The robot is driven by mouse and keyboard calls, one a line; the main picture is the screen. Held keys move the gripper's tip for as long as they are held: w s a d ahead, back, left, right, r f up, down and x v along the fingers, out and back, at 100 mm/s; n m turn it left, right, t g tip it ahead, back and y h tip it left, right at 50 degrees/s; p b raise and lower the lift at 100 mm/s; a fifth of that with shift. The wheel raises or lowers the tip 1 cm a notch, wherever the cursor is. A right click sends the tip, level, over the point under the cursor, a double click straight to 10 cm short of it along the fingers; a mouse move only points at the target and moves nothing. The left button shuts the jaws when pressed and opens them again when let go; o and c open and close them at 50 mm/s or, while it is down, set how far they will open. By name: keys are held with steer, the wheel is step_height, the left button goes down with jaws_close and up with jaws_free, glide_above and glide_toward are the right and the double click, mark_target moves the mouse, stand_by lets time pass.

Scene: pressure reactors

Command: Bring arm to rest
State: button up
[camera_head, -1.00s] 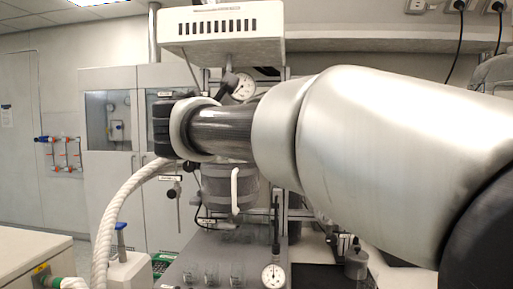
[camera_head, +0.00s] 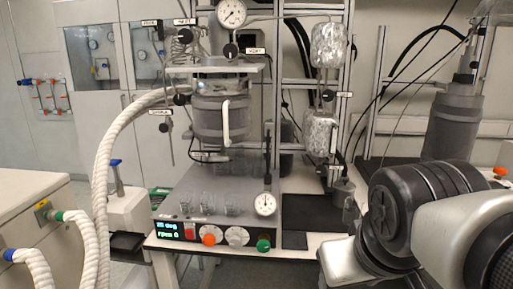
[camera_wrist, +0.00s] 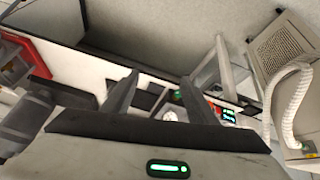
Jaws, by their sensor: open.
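My gripper (camera_wrist: 160,77) shows in the wrist view with its two dark fingers apart and nothing between them. In the head view my arm fills the lower right corner, in front of the right part of the bench. My gripper's fingers cannot be seen in the head view. The reactor vessel (camera_head: 221,122) stands upright left of my arm, clear of it.
The reactor base (camera_head: 179,213) has a lit display, knobs and glass beakers. A thick white hose (camera_head: 103,185) hangs at left beside a cabinet (camera_head: 28,205). A second reactor (camera_head: 452,125) stands behind my arm.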

step_height(320, 180, up, 11)
steer(key=s+m+p, duration=0.1)
steer(key=p, duration=1.1)
steer(key=shift+s+a+y, duration=0.3)
steer(key=shift+a+y, duration=0.1)
